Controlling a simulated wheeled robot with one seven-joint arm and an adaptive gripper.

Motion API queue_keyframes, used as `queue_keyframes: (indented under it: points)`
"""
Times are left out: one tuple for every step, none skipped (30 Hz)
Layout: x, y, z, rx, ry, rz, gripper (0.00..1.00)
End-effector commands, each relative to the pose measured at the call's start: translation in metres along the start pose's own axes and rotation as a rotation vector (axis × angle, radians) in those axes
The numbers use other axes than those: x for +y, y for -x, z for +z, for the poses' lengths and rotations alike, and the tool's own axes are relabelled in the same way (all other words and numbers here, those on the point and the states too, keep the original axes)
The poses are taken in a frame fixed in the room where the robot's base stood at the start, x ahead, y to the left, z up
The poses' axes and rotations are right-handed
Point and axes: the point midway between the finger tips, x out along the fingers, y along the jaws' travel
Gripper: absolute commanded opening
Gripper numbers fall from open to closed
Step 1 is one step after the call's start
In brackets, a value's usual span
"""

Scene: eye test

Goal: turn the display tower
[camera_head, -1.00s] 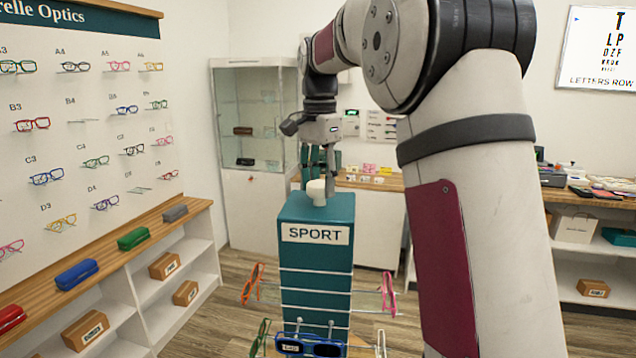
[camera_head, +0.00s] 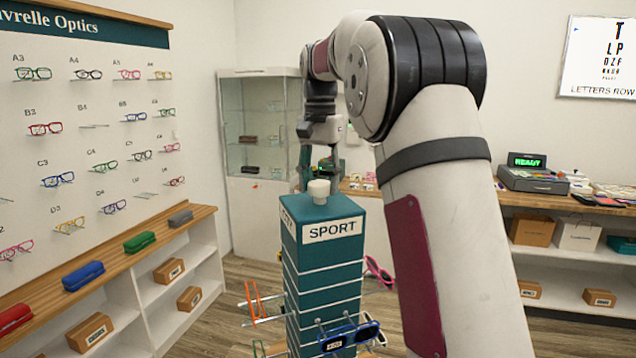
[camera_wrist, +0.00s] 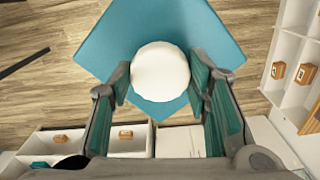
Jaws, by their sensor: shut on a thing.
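The teal display tower (camera_head: 322,259) stands in the middle of the head view. Its SPORT sign (camera_head: 332,230) faces front right, and part of another lettered face shows at its left. Glasses hang on its sides, with blue sunglasses (camera_head: 349,337) low in front. A white round knob (camera_head: 319,191) sits on its top. In the wrist view the knob (camera_wrist: 160,62) lies between the teal-padded fingers of my gripper (camera_wrist: 161,84), which is shut on it. The tower top (camera_wrist: 105,45) shows as a turned blue square beneath.
A wall of glasses and a wooden ledge (camera_head: 110,262) with coloured cases run along the left. A glass cabinet (camera_head: 262,165) stands behind. A counter with a register (camera_head: 533,180) and shelves with boxes are at right. Wood floor (camera_head: 225,315) is open left of the tower.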

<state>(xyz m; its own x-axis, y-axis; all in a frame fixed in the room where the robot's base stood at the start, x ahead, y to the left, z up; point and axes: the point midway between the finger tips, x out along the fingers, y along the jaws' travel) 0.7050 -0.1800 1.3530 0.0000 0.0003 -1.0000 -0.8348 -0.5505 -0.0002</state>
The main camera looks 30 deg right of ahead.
Motion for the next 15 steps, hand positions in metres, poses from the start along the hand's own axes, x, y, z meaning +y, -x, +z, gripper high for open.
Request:
queue_keyframes:
  points:
    - [0.0003, -0.0004, -0.0007, -0.001, 0.021, 0.001, 0.0]
    - [0.0003, -0.0003, -0.0009, -0.001, 0.036, 0.001, 0.0]
    - [0.0004, -0.0002, -0.0011, -0.001, 0.056, 0.001, 0.0]
    - [0.0004, -0.0001, -0.0013, 0.0, 0.07, 0.001, 0.0]
    - [0.0004, -0.0001, -0.0013, 0.0, 0.086, 0.001, 0.0]
    - [0.0004, 0.0, -0.0014, 0.0, 0.105, 0.001, 0.0]
    - [0.0004, 0.0, -0.0014, 0.0, 0.121, 0.001, 0.0]
    - [0.0003, 0.0, -0.0014, 0.0, 0.135, 0.001, 0.0]
    - [0.0003, -0.0001, -0.0014, 0.0, 0.156, 0.001, 0.0]
    - [0.0003, -0.0001, -0.0014, 0.0, 0.17, 0.001, 0.0]
    - [0.0003, -0.0001, -0.0014, 0.0, 0.186, 0.001, 0.0]
    - [0.0002, -0.0001, -0.0014, 0.0, 0.206, 0.001, 0.0]
    - [0.0002, -0.0002, -0.0014, 0.0, 0.221, 0.001, 0.0]
    - [0.0002, -0.0002, -0.0014, 0.0, 0.235, 0.001, 0.0]
    - [0.0002, -0.0002, -0.0014, 0.0, 0.256, 0.001, 0.0]
